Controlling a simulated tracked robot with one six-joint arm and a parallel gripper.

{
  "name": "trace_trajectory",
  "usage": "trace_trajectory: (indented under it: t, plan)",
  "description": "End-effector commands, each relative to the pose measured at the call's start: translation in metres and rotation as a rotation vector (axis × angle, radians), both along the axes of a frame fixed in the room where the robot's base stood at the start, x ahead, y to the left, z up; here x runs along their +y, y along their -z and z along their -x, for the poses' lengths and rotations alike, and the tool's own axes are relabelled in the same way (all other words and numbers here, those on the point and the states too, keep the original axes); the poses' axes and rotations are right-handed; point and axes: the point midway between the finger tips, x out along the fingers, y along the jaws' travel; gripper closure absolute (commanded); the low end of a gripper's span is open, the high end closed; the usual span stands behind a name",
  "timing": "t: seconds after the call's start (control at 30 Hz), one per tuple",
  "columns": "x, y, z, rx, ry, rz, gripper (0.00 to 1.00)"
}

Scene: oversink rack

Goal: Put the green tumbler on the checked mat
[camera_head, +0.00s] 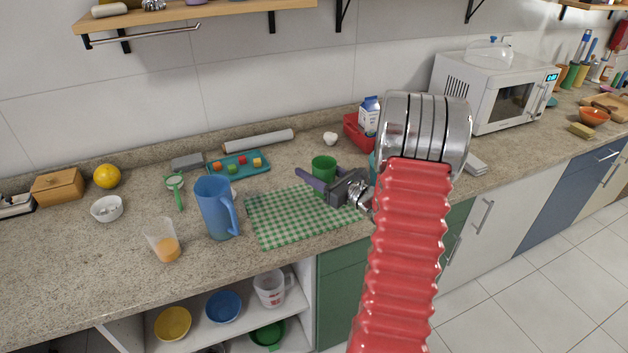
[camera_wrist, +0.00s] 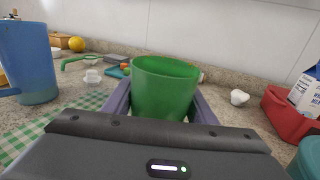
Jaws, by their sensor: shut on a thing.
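The green tumbler (camera_head: 323,168) is upright between the fingers of my gripper (camera_head: 316,186), which is shut on it. In the wrist view the tumbler (camera_wrist: 164,88) fills the middle, with a purple finger on each side. The green-and-white checked mat (camera_head: 285,222) lies flat on the counter. The tumbler shows over the mat's back right part; I cannot tell whether its base touches the mat, as the gripper hides it. The mat also shows at the left of the wrist view (camera_wrist: 30,140).
A blue pitcher (camera_head: 213,210) stands at the mat's left edge. A teal tray (camera_head: 238,165) with small blocks lies behind. A red bin (camera_head: 357,134) with a milk carton (camera_head: 369,115) stands behind right. A glass of orange drink (camera_head: 163,242) is at the left front. The mat's middle is clear.

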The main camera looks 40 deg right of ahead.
Motion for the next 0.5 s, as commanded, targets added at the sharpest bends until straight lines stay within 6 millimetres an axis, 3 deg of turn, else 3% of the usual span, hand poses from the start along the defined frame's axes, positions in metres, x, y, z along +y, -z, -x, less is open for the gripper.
trace_trajectory:
  t: [0.23, 0.5]
  plan:
    - [0.0, 0.005, 0.0, 0.001, 0.001, 0.0, 0.73]
    - [-0.001, 0.032, 0.0, 0.0, 0.001, -0.001, 0.73]
